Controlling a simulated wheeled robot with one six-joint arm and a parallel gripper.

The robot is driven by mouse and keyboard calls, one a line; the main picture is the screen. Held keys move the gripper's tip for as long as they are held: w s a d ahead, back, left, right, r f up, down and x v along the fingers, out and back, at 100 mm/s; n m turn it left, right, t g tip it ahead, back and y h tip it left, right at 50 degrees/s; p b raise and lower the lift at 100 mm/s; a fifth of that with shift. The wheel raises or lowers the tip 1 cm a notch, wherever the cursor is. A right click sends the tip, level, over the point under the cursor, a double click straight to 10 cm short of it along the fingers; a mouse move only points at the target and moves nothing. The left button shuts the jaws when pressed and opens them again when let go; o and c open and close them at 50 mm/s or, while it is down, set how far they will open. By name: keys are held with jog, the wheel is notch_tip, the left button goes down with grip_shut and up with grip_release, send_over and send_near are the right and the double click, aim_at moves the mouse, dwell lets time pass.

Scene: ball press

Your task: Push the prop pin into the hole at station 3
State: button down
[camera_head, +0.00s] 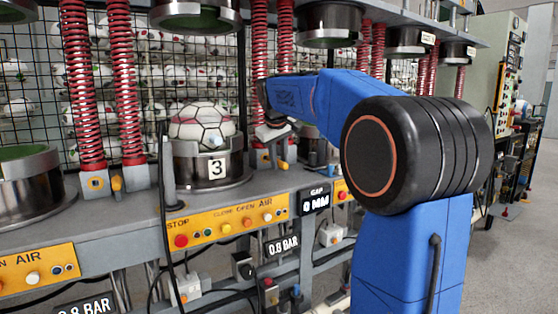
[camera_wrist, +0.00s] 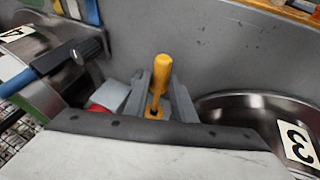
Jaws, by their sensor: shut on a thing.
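The prop pin (camera_wrist: 162,75) has a yellow-orange handle and a thinner shaft. In the wrist view it stands between the two grey fingers of my gripper (camera_wrist: 163,95), which is shut on it. The shaft runs down to an orange part (camera_wrist: 154,112); I cannot tell how deep it sits in a hole. In the head view my gripper (camera_head: 272,132) is just right of the station 3 cup (camera_head: 208,170), and the pin is hard to make out there. The cup holds a white ball (camera_head: 202,127) with dark and red seams.
The cup marked 3 also shows at right in the wrist view (camera_wrist: 240,107). A cup marked 4 (camera_wrist: 22,62) and a blue-and-black rod (camera_wrist: 65,58) are at left. Red springs (camera_head: 125,80) stand left of station 3, with another yellow pin (camera_head: 116,184) at their base.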

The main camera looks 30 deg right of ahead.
jog(key=shift+w+a, duration=0.15)
jog(key=shift+w, duration=3.7)
jog(key=c, duration=1.4)
grip_release()
jog(key=v, duration=1.7)
jog(key=shift+r, duration=0.2)
jog(key=shift+s+a, duration=0.1)
jog(key=s+a+f+y, duration=0.1)
jog(key=s+a+f, duration=0.3)
jog(key=s+f, duration=0.9)
jog(key=s+a+f+y, duration=0.1)
jog(key=s+a+f, duration=0.3)
jog(key=s+f, duration=1)
jog(key=s+a+f+m+y, duration=0.1)
jog(key=s+a+f, duration=0.3)
jog(key=s+f, duration=0.9)
jog(key=shift+s+a+f, duration=0.35)
jog(key=shift+f, duration=0.1)
